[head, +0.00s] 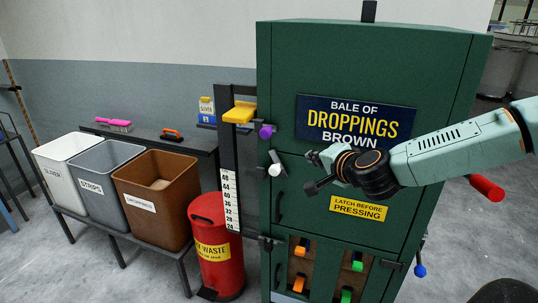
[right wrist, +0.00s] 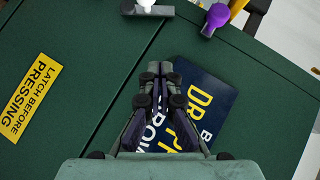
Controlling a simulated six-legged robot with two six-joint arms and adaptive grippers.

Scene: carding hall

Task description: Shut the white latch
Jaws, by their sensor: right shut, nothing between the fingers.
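The white latch (head: 275,168) is on the front of the green press cabinet (head: 320,70), near its left edge and below a purple knob (head: 266,131). Its short bar slants and its white end sticks out toward me. In the right wrist view only part of the white latch (right wrist: 147,4) shows, cut by the top edge. My right gripper (head: 317,172) is in front of the cabinet, a little right of the latch and apart from it. In the right wrist view my right gripper (right wrist: 173,70) is shut and empty, over the dark droppings sign (right wrist: 205,95). My left gripper is not in view.
A yellow handle (head: 240,112) juts out at the cabinet's upper left. A yellow label (head: 358,208) is below my gripper. Orange and green knobs sit lower down. A red bin (head: 215,240), bins on a bench and a shelf stand left. A red handle (head: 487,188) sticks out right.

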